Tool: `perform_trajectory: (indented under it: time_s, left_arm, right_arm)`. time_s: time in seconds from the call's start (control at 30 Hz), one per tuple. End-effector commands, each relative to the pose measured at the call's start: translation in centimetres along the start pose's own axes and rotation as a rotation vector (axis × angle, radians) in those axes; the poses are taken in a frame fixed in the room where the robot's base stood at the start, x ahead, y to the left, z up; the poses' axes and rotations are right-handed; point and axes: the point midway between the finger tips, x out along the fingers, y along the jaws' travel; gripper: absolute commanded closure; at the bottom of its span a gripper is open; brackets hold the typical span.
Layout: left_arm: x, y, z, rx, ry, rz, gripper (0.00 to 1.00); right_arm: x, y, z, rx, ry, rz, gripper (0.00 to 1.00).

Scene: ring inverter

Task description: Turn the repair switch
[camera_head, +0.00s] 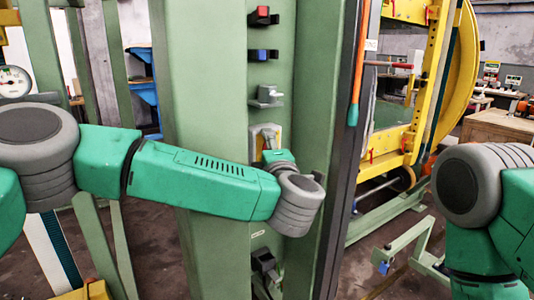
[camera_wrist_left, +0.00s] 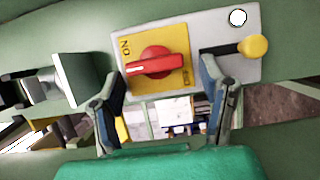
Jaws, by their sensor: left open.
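The repair switch is a red rotary knob (camera_wrist_left: 155,62) on a yellow plate (camera_wrist_left: 134,46), with letters at both ends of its travel. It lies roughly level in the left wrist view, on a grey panel. My left gripper (camera_wrist_left: 157,92) is open, with one finger to each side and below the knob; I see no clear contact. In the head view, the panel (camera_head: 262,130) shows on the green column, and my left wrist covers the knob and most of the gripper. My right gripper is out of view.
A yellow-tipped lever (camera_wrist_left: 252,47) and a white round button (camera_wrist_left: 238,18) sit right of the knob. A grey box (camera_wrist_left: 80,78) juts out at left. On the green column (camera_head: 210,80), a red switch (camera_head: 263,12) and a blue switch (camera_head: 262,55) sit above.

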Motion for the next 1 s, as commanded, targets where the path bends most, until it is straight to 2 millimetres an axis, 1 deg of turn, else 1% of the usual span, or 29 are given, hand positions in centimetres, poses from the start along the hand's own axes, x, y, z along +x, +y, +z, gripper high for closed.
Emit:
perform_trajectory:
  time_s: [0.07,0.17,0.27,0.3,0.33,0.67,0.87,1.0]
  left_arm:
    - [-0.1,0.0,0.4,0.003,-0.002,0.0,0.36]
    - [-0.2,0.0,0.4,0.003,-0.002,0.0,0.36]
    - [-0.1,0.0,0.1,-0.001,-0.002,0.0,0.68]
    - [0.0,0.0,0.0,-0.002,-0.002,-0.001,0.82]
    - [0.0,0.0,-0.1,-0.002,-0.002,-0.001,0.86]
    - [0.2,-0.3,-0.9,-0.029,0.008,0.007,0.86]
    - [0.4,-0.7,-0.9,-0.114,0.013,0.042,0.86]
    - [0.5,-0.9,-1.0,-0.213,0.015,0.084,0.86]
  right_arm:
    - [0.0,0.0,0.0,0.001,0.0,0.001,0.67]
    - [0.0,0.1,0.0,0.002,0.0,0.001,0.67]
    - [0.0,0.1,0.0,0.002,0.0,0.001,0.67]
    - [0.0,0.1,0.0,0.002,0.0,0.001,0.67]
    - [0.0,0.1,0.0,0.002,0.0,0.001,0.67]
    - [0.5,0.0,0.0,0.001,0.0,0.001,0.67]
    - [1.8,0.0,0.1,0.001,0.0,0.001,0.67]
    - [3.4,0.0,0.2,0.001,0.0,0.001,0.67]
